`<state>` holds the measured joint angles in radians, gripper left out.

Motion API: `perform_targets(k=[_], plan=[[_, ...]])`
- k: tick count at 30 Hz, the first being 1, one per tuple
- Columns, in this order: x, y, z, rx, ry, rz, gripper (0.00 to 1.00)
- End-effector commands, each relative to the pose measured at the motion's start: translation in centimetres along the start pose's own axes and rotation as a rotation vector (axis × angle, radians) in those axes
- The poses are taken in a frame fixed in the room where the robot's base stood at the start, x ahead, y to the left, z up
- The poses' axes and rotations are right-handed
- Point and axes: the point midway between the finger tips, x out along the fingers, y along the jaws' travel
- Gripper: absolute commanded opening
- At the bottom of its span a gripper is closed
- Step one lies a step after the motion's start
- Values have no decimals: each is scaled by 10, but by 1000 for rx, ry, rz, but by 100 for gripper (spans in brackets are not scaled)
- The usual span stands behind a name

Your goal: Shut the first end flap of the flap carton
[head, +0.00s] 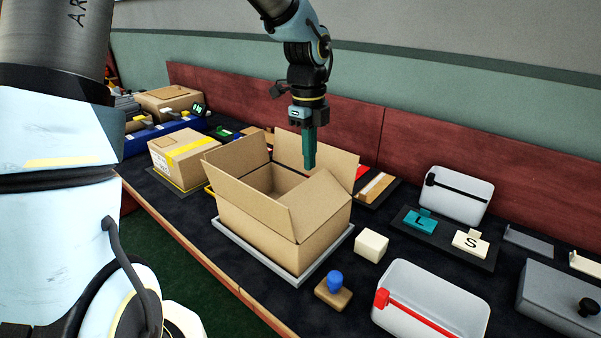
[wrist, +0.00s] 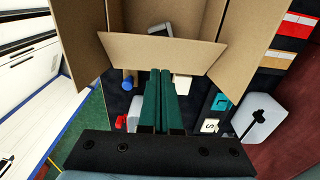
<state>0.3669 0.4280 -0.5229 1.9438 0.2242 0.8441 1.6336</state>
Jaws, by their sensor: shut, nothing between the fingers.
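The flap carton (head: 270,230) is an open brown box on a grey tray (head: 286,270). Its flaps stand up or lean outward, including a long front flap (head: 251,203), a right-hand flap (head: 320,204) and a back flap (head: 338,160). My gripper (head: 309,166) is shut and empty, pointing down above the carton's right part, in front of the back flap. In the wrist view my shut green fingers (wrist: 165,73) overlap the edge of the nearest flap (wrist: 150,52); I cannot tell if they touch. A small grey item (wrist: 160,29) shows inside the carton.
A white cube (head: 371,246), a blue-knobbed stamp (head: 334,284) and a white bin with a red strip (head: 430,305) stand right of the carton. A taped box (head: 183,157) sits at left. A red wall panel (head: 440,150) runs behind.

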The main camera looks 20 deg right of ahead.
Motion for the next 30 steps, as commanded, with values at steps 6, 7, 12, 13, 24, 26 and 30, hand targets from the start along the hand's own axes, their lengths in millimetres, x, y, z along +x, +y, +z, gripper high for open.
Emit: perform_targets(k=[6, 7, 12, 13, 24, 26, 30], plan=[[35, 0, 10, -2, 0, 2, 0], [39, 1, 12, -2, 0, 3, 0], [51, 0, 22, -2, -3, 1, 0], [53, 0, 23, -2, -3, 0, 0], [55, 0, 24, -2, -4, -1, 0], [55, -1, 24, -2, -2, -1, 0], [56, -6, 21, -2, 17, 0, 0]])
